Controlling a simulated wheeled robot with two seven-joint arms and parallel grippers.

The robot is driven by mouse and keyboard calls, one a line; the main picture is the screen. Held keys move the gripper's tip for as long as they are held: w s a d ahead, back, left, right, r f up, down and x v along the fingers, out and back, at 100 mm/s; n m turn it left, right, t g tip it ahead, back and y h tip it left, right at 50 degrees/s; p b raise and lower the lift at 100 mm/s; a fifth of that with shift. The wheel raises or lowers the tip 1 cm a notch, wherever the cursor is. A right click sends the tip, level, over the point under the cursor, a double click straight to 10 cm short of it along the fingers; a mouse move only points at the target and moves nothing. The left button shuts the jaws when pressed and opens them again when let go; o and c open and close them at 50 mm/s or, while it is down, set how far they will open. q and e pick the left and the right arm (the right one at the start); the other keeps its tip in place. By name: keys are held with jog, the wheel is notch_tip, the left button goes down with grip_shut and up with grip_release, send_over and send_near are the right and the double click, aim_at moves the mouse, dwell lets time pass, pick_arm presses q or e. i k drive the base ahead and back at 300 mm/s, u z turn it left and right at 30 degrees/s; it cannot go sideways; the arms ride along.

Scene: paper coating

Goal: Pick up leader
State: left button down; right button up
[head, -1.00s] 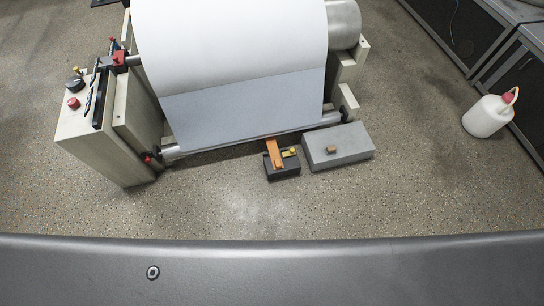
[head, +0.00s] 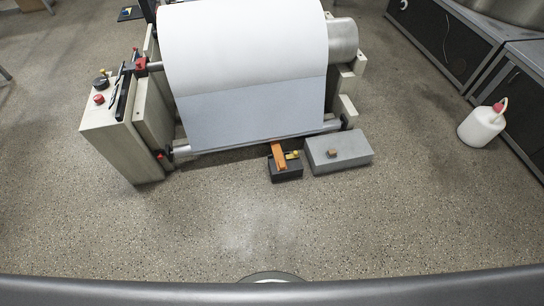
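No object in view is labelled as the leader. A large paper roll (head: 245,45) sits on the coating machine, with a grey-blue sheet (head: 255,112) hanging at its front down to a metal roller (head: 240,143). An orange strip (head: 279,155) lies over a small dark box (head: 286,173) on the floor in front of the machine, beside a yellow piece (head: 292,155). I cannot tell whether the strip is fixed to the box. Neither of my grippers is in view.
A control cabinet (head: 125,138) with a red button is at left. A white jug (head: 481,126) stands near dark cabinets at right. The floor in front is clear.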

aim_at(277, 152)
jog(key=u, duration=0.6)
jog(key=i, duration=1)
jog(key=z, duration=0.15)
